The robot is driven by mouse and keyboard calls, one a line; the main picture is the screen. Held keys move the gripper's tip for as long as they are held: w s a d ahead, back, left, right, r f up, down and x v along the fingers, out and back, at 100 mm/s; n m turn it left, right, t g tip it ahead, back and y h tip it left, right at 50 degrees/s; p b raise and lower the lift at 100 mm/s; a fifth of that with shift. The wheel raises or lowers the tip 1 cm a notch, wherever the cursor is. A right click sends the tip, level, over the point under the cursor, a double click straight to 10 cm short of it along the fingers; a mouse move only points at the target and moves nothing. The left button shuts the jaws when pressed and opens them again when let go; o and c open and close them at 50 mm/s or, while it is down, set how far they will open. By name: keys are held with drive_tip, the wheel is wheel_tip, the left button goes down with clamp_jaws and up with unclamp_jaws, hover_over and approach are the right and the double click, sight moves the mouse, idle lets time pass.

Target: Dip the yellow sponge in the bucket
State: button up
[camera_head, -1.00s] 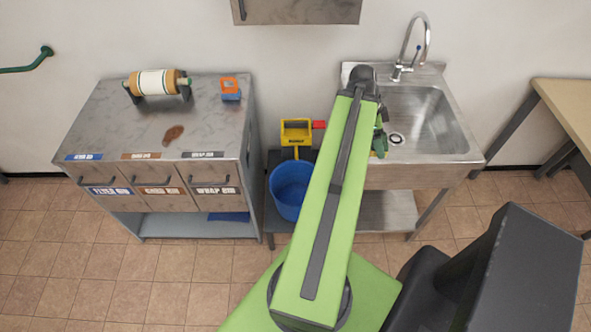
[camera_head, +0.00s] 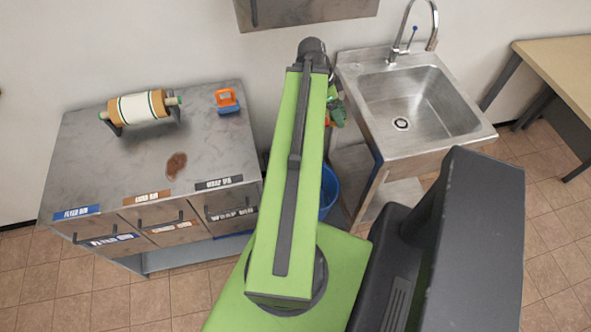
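The blue bucket (camera_head: 328,190) stands low between the steel cabinet and the sink. My green arm covers most of it, and only its right side shows. No yellow sponge can be made out. My arm reaches out toward the wall above the gap between cabinet and sink. Part of my gripper (camera_head: 335,108) shows as a small green and dark shape at the right of the arm's far end. Its fingertips are not clear, so I cannot tell whether it is open or holds anything.
The steel cabinet (camera_head: 85,165) at left carries a paper roll (camera_head: 141,106) and an orange and blue object (camera_head: 228,100). Its front has labelled bins. The steel sink (camera_head: 415,105) with a tap stands right of my arm. A wooden table (camera_head: 570,70) stands at far right.

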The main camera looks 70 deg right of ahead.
drive_tip(key=shift+s, duration=0.15)
drive_tip(key=shift+w+d+f, duration=0.1)
drive_tip(key=shift+w, duration=0.1)
drive_tip(key=w+a+f+m+y+b, duration=0.1)
drive_tip(key=f+m+b, duration=0.3)
drive_tip(key=f+b, duration=1.5)
drive_tip(key=w+a+f+m+y+b, duration=0.1)
drive_tip(key=w+f+m+b, duration=0.3)
drive_tip(key=f+b, duration=1.5)
drive_tip(key=shift+a+y, duration=0.3)
drive_tip(key=shift+a, duration=0.6)
drive_tip(key=shift+w, duration=0.1)
drive_tip(key=shift+g, duration=0.3)
wheel_tip(320, 180, down, 16)
drive_tip(key=b, duration=1.6)
